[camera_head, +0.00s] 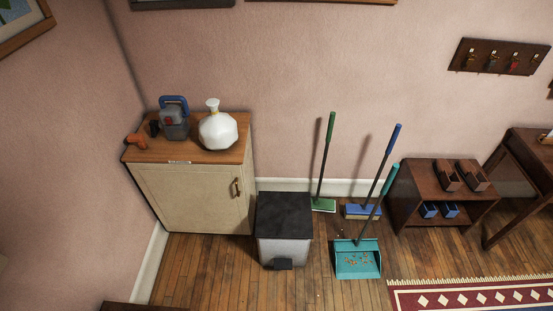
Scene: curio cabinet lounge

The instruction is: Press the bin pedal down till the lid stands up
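The bin (284,249) is a light grey box standing on the wooden floor, right of the cream cabinet. Its dark lid (284,214) lies flat and closed on top. The black pedal (283,264) sticks out low at the bin's front, near the floor. Neither of my grippers shows in the head view, and nothing touches the bin's lid or pedal.
A cream cabinet (190,196) with a white vase (217,127) stands left of the bin. A teal dustpan (357,262), a green-handled broom (325,160) and a blue broom (378,175) are to its right. Floor in front is clear; a red rug (440,299) lies at lower right.

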